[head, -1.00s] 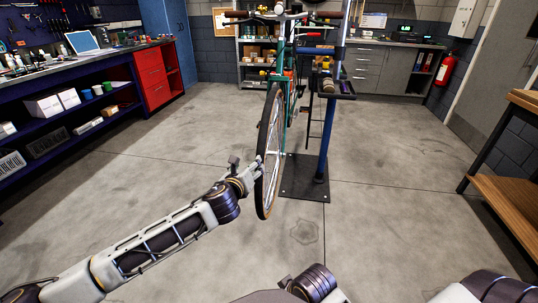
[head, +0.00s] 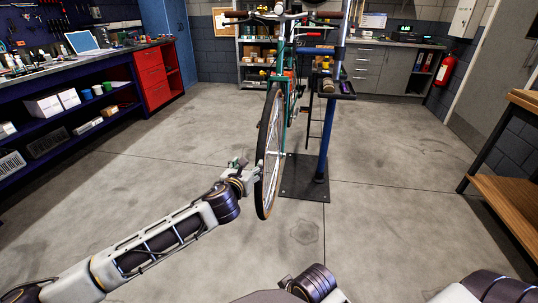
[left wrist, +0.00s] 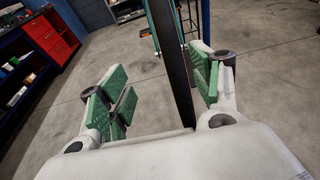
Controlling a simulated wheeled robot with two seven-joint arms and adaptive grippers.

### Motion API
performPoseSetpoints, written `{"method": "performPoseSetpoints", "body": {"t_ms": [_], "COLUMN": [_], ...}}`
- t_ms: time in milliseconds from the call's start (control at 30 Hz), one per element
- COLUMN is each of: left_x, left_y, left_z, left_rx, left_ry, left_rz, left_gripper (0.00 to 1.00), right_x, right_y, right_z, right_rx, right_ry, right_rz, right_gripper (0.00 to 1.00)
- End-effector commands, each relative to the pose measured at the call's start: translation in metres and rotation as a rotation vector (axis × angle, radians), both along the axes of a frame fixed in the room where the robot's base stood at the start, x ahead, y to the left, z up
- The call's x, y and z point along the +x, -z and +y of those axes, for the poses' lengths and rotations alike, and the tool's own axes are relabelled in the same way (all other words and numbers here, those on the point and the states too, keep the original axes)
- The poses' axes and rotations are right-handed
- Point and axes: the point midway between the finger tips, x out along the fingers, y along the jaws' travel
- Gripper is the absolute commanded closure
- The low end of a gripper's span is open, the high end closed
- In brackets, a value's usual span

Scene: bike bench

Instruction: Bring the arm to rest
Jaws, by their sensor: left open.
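My left arm comes in from the lower left of the head view. Its gripper (head: 250,171) is at the near side of the bicycle's front wheel (head: 268,150). In the left wrist view the two green-padded fingers (left wrist: 162,88) are spread wide. Nothing is gripped. Purple-jointed links of mine show at the bottom of the head view, but my right gripper is not seen.
The bicycle hangs on a blue repair stand (head: 327,140) with a dark floor plate (head: 305,178) and a small tray (head: 336,95). A workbench (head: 110,55) lines the left, and a wooden bench (head: 505,200) stands at right. Open concrete floor lies between.

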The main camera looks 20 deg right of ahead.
Motion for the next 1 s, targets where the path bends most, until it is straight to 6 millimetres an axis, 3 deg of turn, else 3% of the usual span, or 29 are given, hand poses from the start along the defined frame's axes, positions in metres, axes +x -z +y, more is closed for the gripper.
{"method": "performPoseSetpoints", "body": {"t_ms": [333, 1000], "left_x": [0.008, 0.049], "left_y": [0.003, 0.016], "left_z": [-0.005, -0.034], "left_rx": [-0.001, -0.001], "left_ry": [-0.001, 0.0], "left_rz": [0.0, 0.001], "left_gripper": [0.36, 0.36], "right_x": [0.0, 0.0], "right_y": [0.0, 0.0], "right_z": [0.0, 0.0], "right_rx": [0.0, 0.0], "right_ry": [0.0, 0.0], "right_rz": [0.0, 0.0], "right_gripper": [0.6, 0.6]}}
